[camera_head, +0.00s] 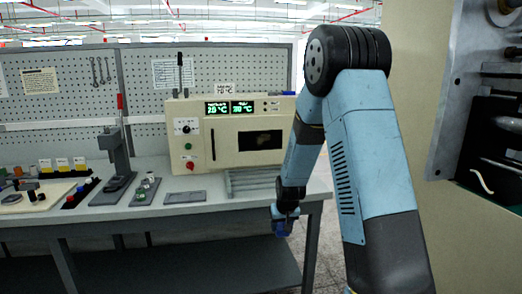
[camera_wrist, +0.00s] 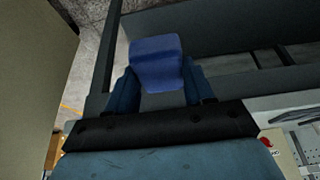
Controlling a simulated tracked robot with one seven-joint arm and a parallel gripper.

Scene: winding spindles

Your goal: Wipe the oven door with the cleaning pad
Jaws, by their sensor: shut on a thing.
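The oven (camera_head: 205,133) is a cream box at the back of the bench, with a green-lit display on top. Its door (camera_head: 247,142) faces me, with a dark window and a vertical handle at its left; my arm hides part of the right side. My gripper (camera_head: 285,214) hangs low by the bench's right front corner, apart from the door. It is shut on a blue cleaning pad (camera_head: 282,227). In the wrist view the pad (camera_wrist: 156,62) sits between the two fingers of my gripper (camera_wrist: 157,88).
The grey bench (camera_head: 210,208) carries a press (camera_head: 117,160), a small tray (camera_head: 145,190), a flat grey plate (camera_head: 185,196) and a ribbed grey rack (camera_head: 250,182) before the oven. A machine (camera_head: 480,110) stands close at right. Floor shows beyond the bench's right end.

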